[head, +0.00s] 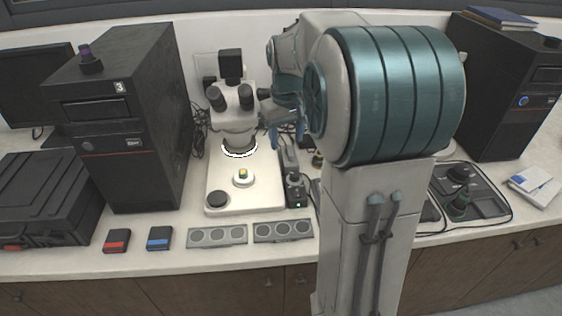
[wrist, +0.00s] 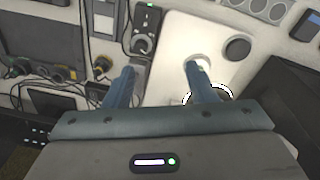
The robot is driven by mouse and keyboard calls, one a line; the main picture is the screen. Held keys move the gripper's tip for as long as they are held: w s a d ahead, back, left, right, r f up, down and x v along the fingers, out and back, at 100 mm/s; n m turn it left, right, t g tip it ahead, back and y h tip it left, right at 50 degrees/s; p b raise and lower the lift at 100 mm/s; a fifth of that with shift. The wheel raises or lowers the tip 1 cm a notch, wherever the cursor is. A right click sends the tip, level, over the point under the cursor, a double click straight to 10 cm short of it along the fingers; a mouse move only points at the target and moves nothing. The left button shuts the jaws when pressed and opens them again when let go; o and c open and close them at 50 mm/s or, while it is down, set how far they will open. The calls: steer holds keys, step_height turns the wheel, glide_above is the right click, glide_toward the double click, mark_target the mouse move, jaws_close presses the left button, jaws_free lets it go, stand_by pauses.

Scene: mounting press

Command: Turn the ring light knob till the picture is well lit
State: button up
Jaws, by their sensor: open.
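The ring light (head: 239,153) glows white under the microscope (head: 233,118) head; its bright edge also shows in the wrist view (wrist: 222,91). A small black control box (head: 297,195) with a knob (head: 294,177) on top stands just right of the microscope base. In the wrist view the box (wrist: 147,18) lies beyond my fingertips, with its round knob (wrist: 142,44) facing me. My gripper (head: 286,137) is open and empty, above and behind the box and right of the ring light. In the wrist view my gripper (wrist: 160,68) has its blue fingers wide apart, clear of the knob.
A yellow-topped sample (head: 243,175) sits on the microscope base (head: 260,195). Two grey trays (head: 218,236) with round wells lie in front. A black computer tower (head: 125,120) stands left, and a dark monitor (head: 30,85) beyond it. Cables run behind the microscope.

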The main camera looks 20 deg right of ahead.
steer(key=g+b, duration=0.1)
glide_above(294, 174)
step_height(294, 174, down, 5)
step_height(294, 174, down, 14)
steer(key=shift+d+r+p, duration=0.1)
steer(key=shift+r+p, duration=0.05)
steer(key=shift+p, duration=0.2)
steer(key=c, duration=1)
